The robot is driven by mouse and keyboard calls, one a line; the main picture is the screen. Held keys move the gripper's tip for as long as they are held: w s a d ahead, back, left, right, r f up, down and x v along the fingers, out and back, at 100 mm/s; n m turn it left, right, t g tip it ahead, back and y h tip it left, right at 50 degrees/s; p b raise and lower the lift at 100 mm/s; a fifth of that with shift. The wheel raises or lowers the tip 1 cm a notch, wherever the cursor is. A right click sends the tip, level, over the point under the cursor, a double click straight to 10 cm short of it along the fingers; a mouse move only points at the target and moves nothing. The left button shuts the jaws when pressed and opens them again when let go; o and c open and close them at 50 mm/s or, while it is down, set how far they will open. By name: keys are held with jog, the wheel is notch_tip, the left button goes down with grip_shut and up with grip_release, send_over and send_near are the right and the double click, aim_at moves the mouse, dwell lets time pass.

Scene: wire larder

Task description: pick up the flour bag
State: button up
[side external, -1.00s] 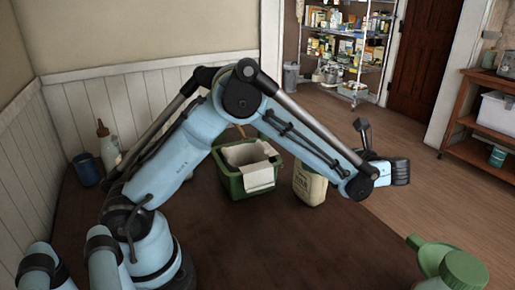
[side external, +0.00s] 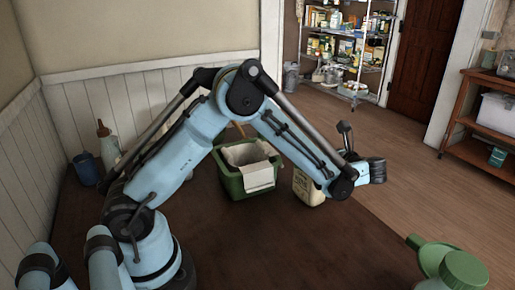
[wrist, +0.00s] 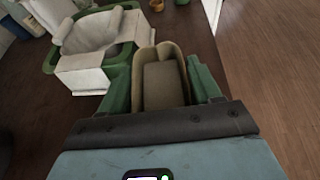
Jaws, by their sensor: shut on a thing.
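The flour bag (side external: 306,187) is a cream bag with dark print, upright at the table's far edge, partly hidden by my forearm in the side view. In the wrist view, the beige top of the flour bag (wrist: 164,84) sits between the two green fingers of my gripper (wrist: 162,78). The gripper is shut on it, one finger on each side. In the side view the fingers are hidden behind my arm. I cannot tell whether the bag's base touches the table.
A green basket (side external: 229,182) with a white cloth liner stands just left of the bag; it also shows in the wrist view (wrist: 52,58). A blue mug (side external: 87,169) and a bottle (side external: 107,150) stand far left. Green-lidded containers (side external: 462,270) stand front right. The middle table is bare.

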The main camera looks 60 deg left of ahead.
jog(key=c, duration=0.6)
jog(key=shift+r, duration=0.1)
